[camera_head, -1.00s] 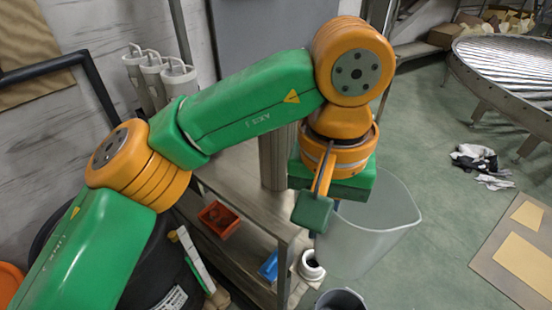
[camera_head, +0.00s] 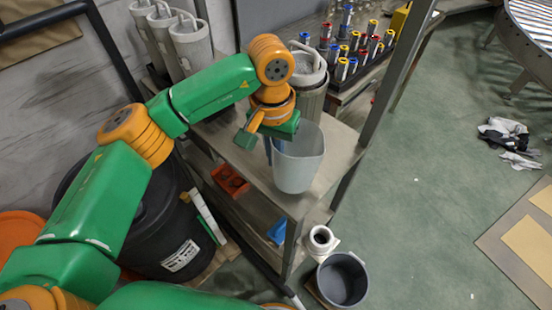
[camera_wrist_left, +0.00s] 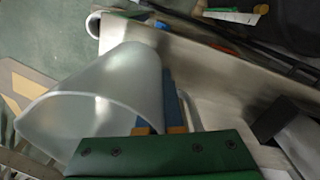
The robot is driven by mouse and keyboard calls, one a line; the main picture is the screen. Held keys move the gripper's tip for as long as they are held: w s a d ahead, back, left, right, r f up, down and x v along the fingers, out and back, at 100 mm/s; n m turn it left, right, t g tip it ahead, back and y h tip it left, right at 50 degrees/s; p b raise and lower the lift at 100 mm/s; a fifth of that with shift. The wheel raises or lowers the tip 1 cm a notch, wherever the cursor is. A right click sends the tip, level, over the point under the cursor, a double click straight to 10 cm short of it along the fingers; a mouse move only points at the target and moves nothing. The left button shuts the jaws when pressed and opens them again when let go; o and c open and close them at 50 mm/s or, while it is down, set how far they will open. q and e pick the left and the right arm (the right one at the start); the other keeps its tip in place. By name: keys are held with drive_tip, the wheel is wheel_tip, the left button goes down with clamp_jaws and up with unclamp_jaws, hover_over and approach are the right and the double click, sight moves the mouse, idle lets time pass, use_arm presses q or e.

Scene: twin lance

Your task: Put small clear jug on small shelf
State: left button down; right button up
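The clear jug (camera_head: 298,158) is a translucent, pale, wide-mouthed vessel, upright in the head view. It also shows in the wrist view (camera_wrist_left: 128,82), mouth toward the lower left. My left gripper (camera_head: 268,148) is at its left side, its fingers (camera_wrist_left: 174,108) shut on the handle side; the exact grip is partly hidden. The small shelf (camera_head: 341,150) is a metal-topped unit with a lower level. The jug overlaps its top near the front; I cannot tell whether its base touches. The shelf top also shows in the wrist view (camera_wrist_left: 190,62). My right gripper is not in view.
A large grey canister (camera_head: 312,85) stands behind the jug, with several grey canisters (camera_head: 190,45) further left. A red bin (camera_head: 230,181) and blue bin (camera_head: 277,231) are on the lower level. A grey bucket (camera_head: 342,281) stands on the floor in front.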

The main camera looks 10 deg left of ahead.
use_arm(q)
wheel_tip(320, 180, down, 2)
drive_tip(key=shift+s+f+p, duration=0.15)
drive_tip(key=shift+p, duration=0.35)
drive_tip(key=shift+f+b, duration=0.4)
drive_tip(key=c, duration=1.1)
unclamp_jaws()
drive_tip(key=shift+r, duration=0.15)
